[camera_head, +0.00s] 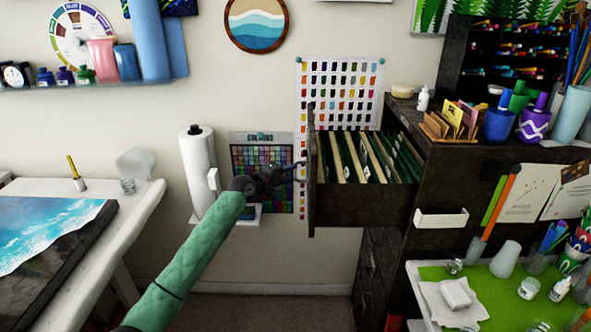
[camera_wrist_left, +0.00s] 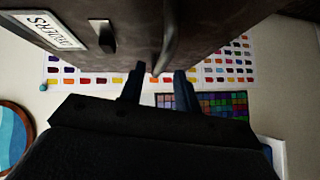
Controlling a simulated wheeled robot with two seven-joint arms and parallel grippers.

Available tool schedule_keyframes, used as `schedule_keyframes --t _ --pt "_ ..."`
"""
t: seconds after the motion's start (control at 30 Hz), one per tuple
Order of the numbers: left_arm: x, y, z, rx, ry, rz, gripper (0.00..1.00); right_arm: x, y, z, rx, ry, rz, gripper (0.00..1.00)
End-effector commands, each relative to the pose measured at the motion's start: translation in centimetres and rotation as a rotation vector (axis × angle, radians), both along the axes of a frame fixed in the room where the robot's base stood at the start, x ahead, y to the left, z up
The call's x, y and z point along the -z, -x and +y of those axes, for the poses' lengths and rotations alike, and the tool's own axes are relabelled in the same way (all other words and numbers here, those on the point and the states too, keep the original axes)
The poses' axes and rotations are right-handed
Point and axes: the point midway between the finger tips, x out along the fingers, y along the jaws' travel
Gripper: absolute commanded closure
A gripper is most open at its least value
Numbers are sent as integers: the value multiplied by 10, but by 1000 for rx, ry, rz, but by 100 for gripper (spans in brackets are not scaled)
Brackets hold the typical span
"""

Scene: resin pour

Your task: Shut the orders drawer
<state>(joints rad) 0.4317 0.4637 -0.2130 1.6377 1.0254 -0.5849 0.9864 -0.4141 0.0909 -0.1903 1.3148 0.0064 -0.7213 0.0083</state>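The orders drawer (camera_head: 365,208) stands pulled out to the left from the dark cabinet, full of hanging files. In the left wrist view its dark front (camera_wrist_left: 225,25) fills the top, with a label (camera_wrist_left: 50,28) reading ORDERS upside down and a curved metal handle (camera_wrist_left: 170,38). My left gripper (camera_head: 296,172) is just left of the drawer front, at about mid-height. In the wrist view its two fingers (camera_wrist_left: 157,82) are apart with nothing between them, close to the handle end. I cannot tell whether they touch the front. My right gripper is not in view.
The dark cabinet (camera_head: 455,165) holds cups and a card holder on top. A paper roll (camera_head: 198,170) stands behind my left arm. A white table with a seascape painting (camera_head: 50,240) is at left, and a green-matted worktop (camera_head: 500,295) at lower right.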

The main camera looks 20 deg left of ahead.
Motion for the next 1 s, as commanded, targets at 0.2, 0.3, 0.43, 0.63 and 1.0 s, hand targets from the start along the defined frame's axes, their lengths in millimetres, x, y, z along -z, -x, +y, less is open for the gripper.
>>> schedule_keyframes --t 0.2,0.3,0.43,0.63,1.0 --pt "2 -22 -12 0 -1 2 68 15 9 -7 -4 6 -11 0" --pt "3 -28 -15 -1 -2 -1 68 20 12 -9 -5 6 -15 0" --pt "5 -31 -17 -1 -2 -1 68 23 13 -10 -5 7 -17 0" --pt "5 -31 -17 0 -2 0 68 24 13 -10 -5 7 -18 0" --pt "5 -31 -17 0 -2 0 100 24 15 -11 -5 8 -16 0"
